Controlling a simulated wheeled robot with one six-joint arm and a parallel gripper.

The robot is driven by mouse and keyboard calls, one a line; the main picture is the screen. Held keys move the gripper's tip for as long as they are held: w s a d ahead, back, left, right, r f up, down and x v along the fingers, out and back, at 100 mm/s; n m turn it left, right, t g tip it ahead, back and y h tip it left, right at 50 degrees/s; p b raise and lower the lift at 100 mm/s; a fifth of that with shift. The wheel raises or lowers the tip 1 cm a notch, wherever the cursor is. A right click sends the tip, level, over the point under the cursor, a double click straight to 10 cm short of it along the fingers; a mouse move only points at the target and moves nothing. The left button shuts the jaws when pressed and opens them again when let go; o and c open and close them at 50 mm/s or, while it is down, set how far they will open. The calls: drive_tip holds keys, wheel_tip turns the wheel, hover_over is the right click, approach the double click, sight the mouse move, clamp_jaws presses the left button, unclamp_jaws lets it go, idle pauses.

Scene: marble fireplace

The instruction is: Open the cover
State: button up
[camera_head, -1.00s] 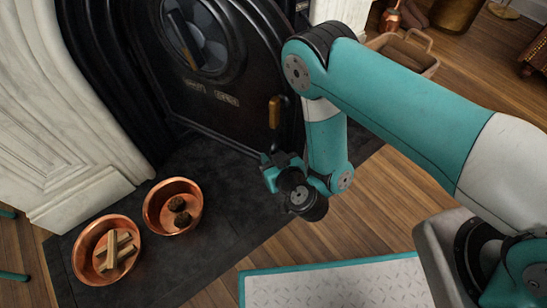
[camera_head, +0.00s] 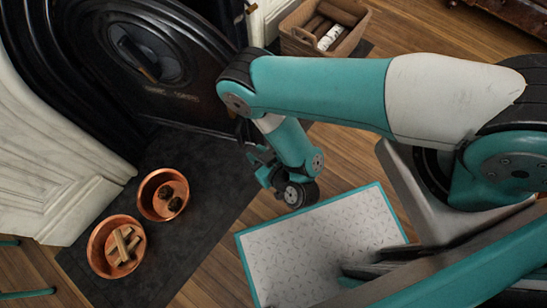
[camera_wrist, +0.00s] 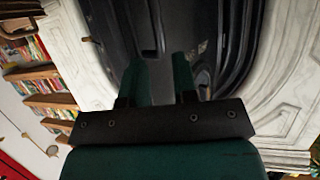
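The black fireplace cover (camera_head: 190,68) stands at the upper left in the head view, with a round plate (camera_head: 146,54) on its front. It looks shut. The brown handle seen earlier near its right edge is hidden behind my arm. My gripper (camera_head: 258,160) is in front of the cover's lower right side, pointing towards the fireplace. In the wrist view, my gripper's two green fingers (camera_wrist: 159,75) are apart with nothing visible between them. The black arched fireplace front (camera_wrist: 240,50) fills the middle beyond them; contact with the handle cannot be seen.
Two copper bowls stand on the dark hearth: one holds wood sticks (camera_head: 117,246), the other dark cones (camera_head: 163,194). White marble (camera_head: 60,165) borders the fireplace on the left. A log basket (camera_head: 324,28) stands at the back. A white teal-edged mat (camera_head: 320,250) lies in front.

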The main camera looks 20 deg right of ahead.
drive_tip(key=p+v, duration=0.7)
drive_tip(key=p, duration=0.7)
